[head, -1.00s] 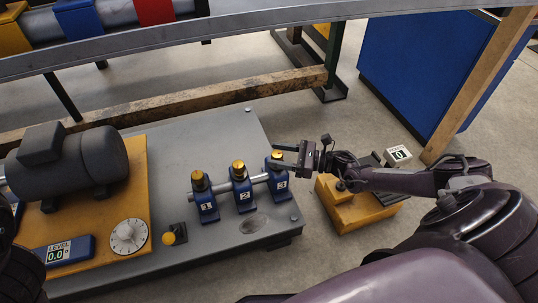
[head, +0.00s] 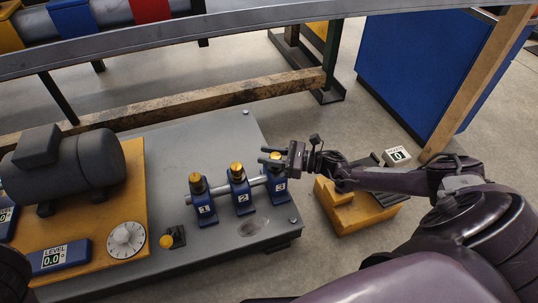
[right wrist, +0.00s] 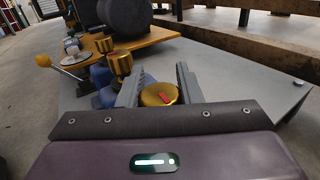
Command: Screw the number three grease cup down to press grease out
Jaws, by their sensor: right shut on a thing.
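The number three grease cup (head: 277,157) has a round brass cap on a blue block marked 3 (head: 279,188). My right gripper (head: 272,155) reaches it from the right, with one finger on each side of the cap. In the right wrist view the cap (right wrist: 158,94), with a red mark on top, sits between the two grey fingers (right wrist: 157,86). The gripper is shut on it. The blocks marked 2 (head: 242,198) and 1 (head: 204,207) stand to the left, each with a brass cap. My left gripper is not in view.
A grey bar runs through the blocks on the grey plate (head: 215,140). A dark motor (head: 75,158), a white dial (head: 125,239), a level display (head: 60,258) and a yellow-knobbed lever (head: 167,242) are left. A yellow block (head: 345,210) lies under my right arm.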

